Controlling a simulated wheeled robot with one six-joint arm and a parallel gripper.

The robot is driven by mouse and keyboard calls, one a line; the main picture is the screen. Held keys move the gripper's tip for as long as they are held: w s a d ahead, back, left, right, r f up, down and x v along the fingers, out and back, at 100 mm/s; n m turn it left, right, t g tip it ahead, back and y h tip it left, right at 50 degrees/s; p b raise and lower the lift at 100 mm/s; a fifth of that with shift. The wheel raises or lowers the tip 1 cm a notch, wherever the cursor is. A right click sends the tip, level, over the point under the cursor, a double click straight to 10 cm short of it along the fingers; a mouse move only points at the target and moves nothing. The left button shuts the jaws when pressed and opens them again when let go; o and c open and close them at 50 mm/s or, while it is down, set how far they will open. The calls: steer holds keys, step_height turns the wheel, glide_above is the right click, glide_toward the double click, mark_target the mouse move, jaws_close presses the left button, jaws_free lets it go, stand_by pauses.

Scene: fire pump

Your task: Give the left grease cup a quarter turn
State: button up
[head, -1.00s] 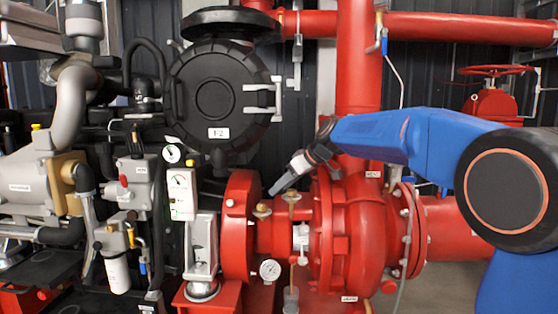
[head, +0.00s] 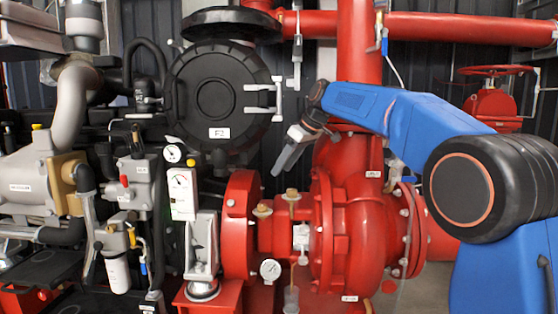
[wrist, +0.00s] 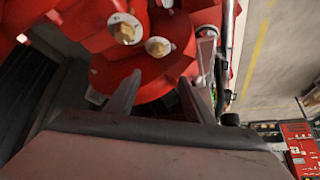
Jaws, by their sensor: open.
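The left grease cup (head: 262,209) is a small brass cap on a pale round base, between the red flange and the pump body. A second brass cup (head: 292,195) stands to its right. Both show in the wrist view, where the left one appears to be the lower cup (wrist: 158,48) and the other is the upper-left cup (wrist: 124,33). My gripper (head: 280,168) is above the cups, angled down to the left. In the wrist view its two fingers (wrist: 158,85) are apart and empty, and both cups lie beyond the tips. The gripper touches neither cup.
The red flange (head: 240,225) stands left of the cups and the pump casing (head: 345,220) right of them. A small dial gauge (head: 270,270) is below. The black round housing (head: 215,95) is up and left of my gripper. Floor (wrist: 270,60) shows at right in the wrist view.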

steer(key=shift+w+a+r+g+h, duration=0.4)
steer(key=shift+w+a+r+h, duration=0.3)
steer(key=shift+a+r+h, duration=0.25)
steer(key=shift+d+f, duration=0.1)
steer(key=s+d+f+m+t+h, duration=0.1)
steer(key=s+d+f+m, duration=0.2)
steer(key=s+d, duration=0.8)
steer(key=s+d+f+m+h, duration=0.1)
steer(key=s+d+f+m, duration=0.25)
steer(key=s+d, duration=0.75)
steer(key=s+d+f+m+h, duration=0.1)
steer(key=s+d+f, duration=0.3)
steer(key=s+f, duration=0.7)
steer(key=s+d+f+m+t+h, duration=0.1)
steer(key=s+d+f+m, duration=0.3)
steer(key=s+f, duration=0.8)
steer(key=s, duration=0.5)
steer(key=shift+d, duration=0.2)
